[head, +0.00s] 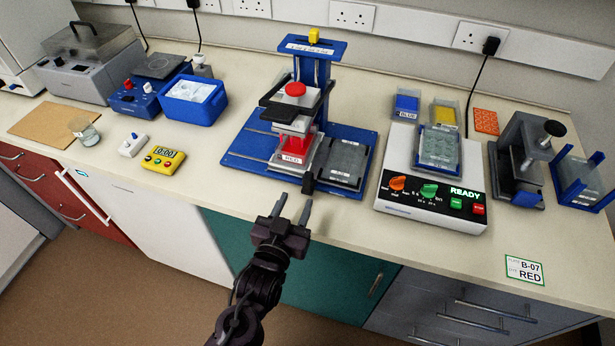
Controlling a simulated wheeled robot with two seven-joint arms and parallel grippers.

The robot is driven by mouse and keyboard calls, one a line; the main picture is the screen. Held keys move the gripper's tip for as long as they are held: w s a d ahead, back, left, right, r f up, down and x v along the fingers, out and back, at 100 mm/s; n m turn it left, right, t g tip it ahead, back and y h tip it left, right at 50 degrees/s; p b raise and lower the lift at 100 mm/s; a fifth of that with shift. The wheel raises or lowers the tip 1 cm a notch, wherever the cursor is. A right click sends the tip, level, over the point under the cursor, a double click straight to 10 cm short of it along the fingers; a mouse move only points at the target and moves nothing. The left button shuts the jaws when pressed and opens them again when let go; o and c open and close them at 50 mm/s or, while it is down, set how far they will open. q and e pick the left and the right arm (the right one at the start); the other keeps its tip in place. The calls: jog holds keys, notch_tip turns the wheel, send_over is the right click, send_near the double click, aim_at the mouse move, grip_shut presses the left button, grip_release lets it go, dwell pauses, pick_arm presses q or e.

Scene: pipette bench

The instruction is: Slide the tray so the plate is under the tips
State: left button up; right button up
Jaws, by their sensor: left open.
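A blue pipetting station (250,146) stands on the bench, with a blue column and a red-knobbed head (295,90). Red tips (300,138) show below the head, above a part labelled RED (292,160). A grey plate (343,160) sits on the sliding tray (325,182), to the right of the tips and not under them. A dark upright handle (308,184) stands at the tray's front edge. My left gripper (293,207) is open and empty, in front of the handle, its fingers pointing at the station. Contact with the handle is not visible. My right gripper is not in view.
A white instrument (432,190) reading READY stands close on the right, with a clamp device (520,160) beyond it. A blue tub (194,101) and a yellow timer (163,159) are on the left. Bare bench lies between timer and station. A card (525,270) lies front right.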

aim_at(306, 183)
pick_arm(q)
jog(key=shift+w+d+r+t, duration=0.2)
jog(key=shift+d+r+t, duration=0.1)
jog(key=shift+d+t, duration=0.15)
jog(key=p+x, duration=0.2)
jog(key=x, duration=0.5)
jog(key=shift+w+f, duration=0.1)
jog(key=shift+w, duration=0.05)
grip_shut()
